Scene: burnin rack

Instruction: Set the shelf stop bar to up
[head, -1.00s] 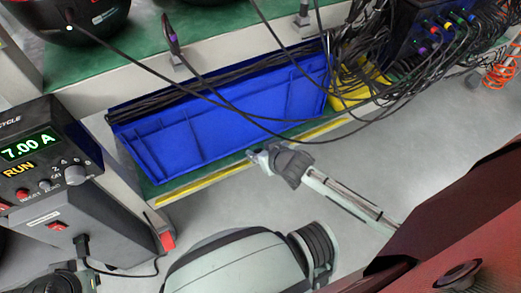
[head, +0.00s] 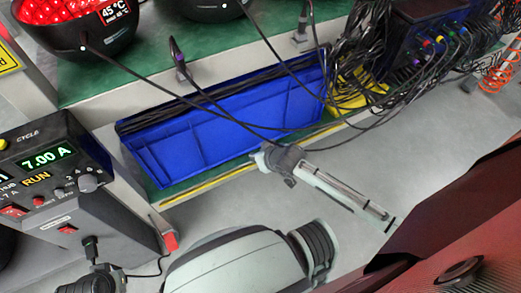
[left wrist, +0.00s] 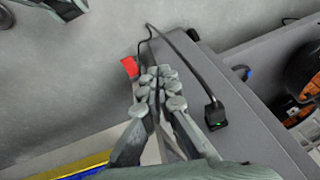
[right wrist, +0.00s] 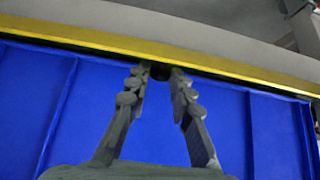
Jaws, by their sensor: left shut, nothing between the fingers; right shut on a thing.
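The shelf stop bar appears to be the long yellow bar (head: 208,185) along the front of the low shelf, just in front of a blue bin. In the right wrist view the yellow bar (right wrist: 75,36) crosses the top, beside the blue bin's edge. My right gripper (head: 268,158) is at the middle of the bar. Its fingertips (right wrist: 160,72) are closed around a small dark piece at the bar's lower edge, mostly hidden by the fingers. My left gripper (left wrist: 156,82) is shut and empty, above the floor near a grey box. Whether the bar is up or down is unclear.
The divided blue bin (head: 225,135) fills the low shelf. Black cables hang in front of it and bunch at the right. A power supply reading 7.00 A (head: 48,160) stands at left. A red block (left wrist: 130,67) is near my left fingers. Grey floor lies open at right.

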